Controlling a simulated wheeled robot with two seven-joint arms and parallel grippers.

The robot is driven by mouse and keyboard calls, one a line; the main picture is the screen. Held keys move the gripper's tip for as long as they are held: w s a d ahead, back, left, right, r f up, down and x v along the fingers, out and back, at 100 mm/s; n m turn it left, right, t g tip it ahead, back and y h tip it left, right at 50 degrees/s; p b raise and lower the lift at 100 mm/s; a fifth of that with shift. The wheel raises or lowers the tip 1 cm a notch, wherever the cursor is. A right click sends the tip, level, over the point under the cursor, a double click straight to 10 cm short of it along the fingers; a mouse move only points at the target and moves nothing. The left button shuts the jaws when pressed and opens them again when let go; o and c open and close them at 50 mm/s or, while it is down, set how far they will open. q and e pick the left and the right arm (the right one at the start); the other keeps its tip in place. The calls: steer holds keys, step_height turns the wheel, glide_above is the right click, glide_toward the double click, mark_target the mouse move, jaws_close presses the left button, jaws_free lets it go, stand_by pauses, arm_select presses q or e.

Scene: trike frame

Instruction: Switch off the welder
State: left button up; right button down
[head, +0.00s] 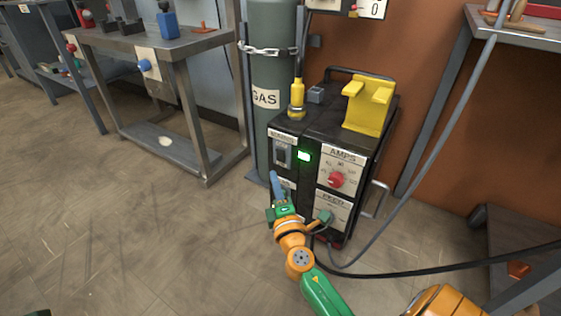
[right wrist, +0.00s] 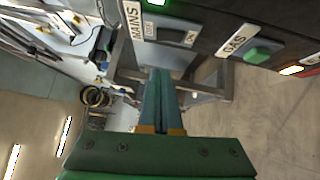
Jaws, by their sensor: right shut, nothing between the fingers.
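The welder (head: 301,134) is a black box standing on the floor beside a gas cylinder. Its mains panel, with a grey switch (head: 283,156), is at the upper left of its front. A green lamp (head: 304,156) beside it is lit. My right gripper (head: 274,176) is shut and empty, its blue fingers just below the switch in the head view. In the right wrist view, the fingers (right wrist: 160,75) point towards the mains panel (right wrist: 168,32). I cannot tell whether they touch it, nor which way the switch is set.
The chained gas cylinder (head: 270,70) stands behind left. A metal bench (head: 150,42) is at the left. The floor (head: 130,230) in front is clear.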

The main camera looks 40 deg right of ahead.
mark_target(277, 153)
steer(key=w+d, duration=0.4)
steer(key=shift+w+d+r, duration=0.15)
steer(key=shift+d+r, duration=0.2)
steer(key=shift+d, duration=0.05)
